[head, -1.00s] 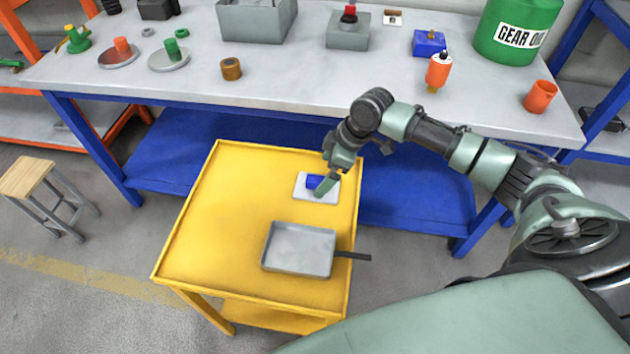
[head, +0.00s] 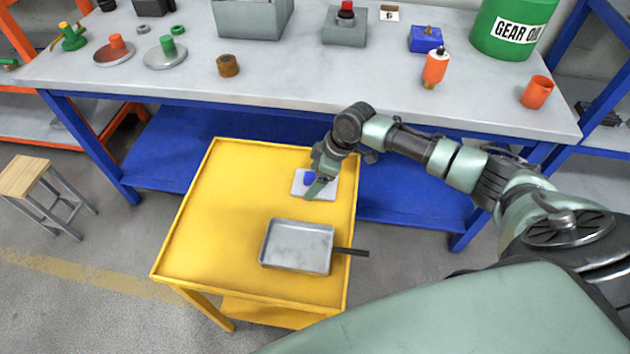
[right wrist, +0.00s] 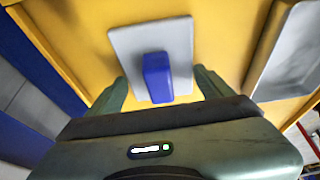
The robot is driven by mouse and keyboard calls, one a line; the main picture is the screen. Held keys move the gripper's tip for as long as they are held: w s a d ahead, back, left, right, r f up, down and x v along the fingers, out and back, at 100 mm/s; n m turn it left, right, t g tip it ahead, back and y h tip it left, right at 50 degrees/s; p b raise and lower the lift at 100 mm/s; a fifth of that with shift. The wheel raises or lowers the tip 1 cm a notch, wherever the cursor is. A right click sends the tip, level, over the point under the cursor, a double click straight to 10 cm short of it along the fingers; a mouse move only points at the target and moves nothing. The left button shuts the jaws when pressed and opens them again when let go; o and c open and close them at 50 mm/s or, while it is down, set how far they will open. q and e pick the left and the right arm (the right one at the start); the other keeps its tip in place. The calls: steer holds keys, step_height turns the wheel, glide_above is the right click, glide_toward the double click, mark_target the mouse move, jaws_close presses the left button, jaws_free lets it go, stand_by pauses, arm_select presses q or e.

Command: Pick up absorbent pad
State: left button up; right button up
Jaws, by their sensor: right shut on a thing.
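The absorbent pad, a flat pale grey pad (head: 328,190) with a blue block on top, is at the yellow cart's far right corner. In the right wrist view the pad (right wrist: 128,48) and its blue block (right wrist: 157,78) are in front of my right gripper (right wrist: 160,82). The two fingers are on either side of the pad's near part, with the block between them. In the head view my right gripper (head: 315,188) is over the pad, shut on it, and hides part of it. I cannot tell whether the pad is clear of the cart top. My left gripper is not in view.
A grey metal tray (head: 297,246) with a dark handle is on the yellow cart (head: 215,215), nearer to me. The cart's left half is clear. Behind it stands a workbench (head: 180,88) with an orange bottle (head: 435,67), an orange cup (head: 537,92) and other parts.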

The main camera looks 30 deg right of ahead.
step_height(320, 180, up, 20)
stand_by(0.6)
